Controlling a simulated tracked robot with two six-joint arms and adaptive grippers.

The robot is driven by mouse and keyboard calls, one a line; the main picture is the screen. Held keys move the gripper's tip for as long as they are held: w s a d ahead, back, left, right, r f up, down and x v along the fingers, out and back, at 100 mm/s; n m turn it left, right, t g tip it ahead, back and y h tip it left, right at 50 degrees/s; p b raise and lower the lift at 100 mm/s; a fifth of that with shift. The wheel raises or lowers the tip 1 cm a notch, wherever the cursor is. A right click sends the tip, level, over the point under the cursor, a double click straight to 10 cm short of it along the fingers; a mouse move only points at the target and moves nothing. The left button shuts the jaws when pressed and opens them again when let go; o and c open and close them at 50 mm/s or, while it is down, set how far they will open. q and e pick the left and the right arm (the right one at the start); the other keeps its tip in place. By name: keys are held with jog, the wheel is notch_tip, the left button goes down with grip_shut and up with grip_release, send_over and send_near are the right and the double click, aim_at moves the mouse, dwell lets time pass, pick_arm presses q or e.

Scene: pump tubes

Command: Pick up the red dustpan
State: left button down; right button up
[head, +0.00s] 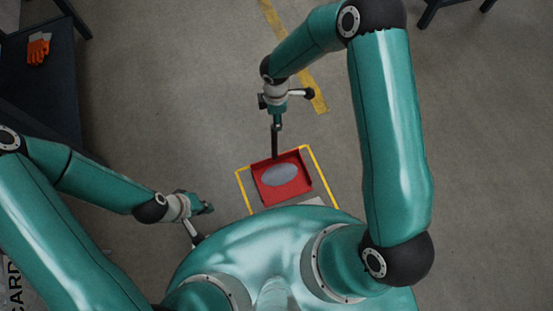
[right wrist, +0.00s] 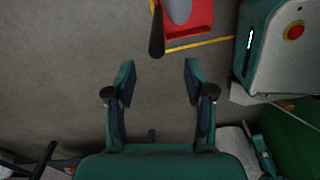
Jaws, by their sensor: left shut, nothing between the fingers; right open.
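The red dustpan (head: 264,190) lies on the floor inside a yellow outline in the head view, with a grey oval patch in its pan. Its dark handle (head: 275,145) points up the picture toward my right gripper (head: 278,118). In the right wrist view, the red pan (right wrist: 202,22) is at the top edge and the handle (right wrist: 157,38) ends just beyond the gap between the fingertips of my right gripper (right wrist: 160,78). That gripper is open and empty. My left gripper (head: 208,209) is shut and empty, left of the dustpan.
Yellow floor tape (head: 241,187) frames the dustpan, and a yellow stripe (head: 319,98) runs beyond it. A dark table (head: 45,90) at the upper left bears orange gloves (head: 38,50). The floor between the table and the dustpan is clear.

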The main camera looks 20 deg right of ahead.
notch_tip(320, 180, down, 6)
jog(key=shift+f+b, duration=0.15)
jog(key=shift+b, duration=0.6)
jog(key=f, duration=0.1)
jog(key=f+b, duration=0.1)
jog(key=f, duration=0.1)
jog(key=f+b, duration=0.1)
jog(key=f, duration=0.1)
jog(key=shift+w+a+f, duration=0.1)
jog(key=shift+w+a, duration=0.05)
jog(key=shift+w, duration=0.1)
jog(key=shift+c, duration=0.4)
grip_shut()
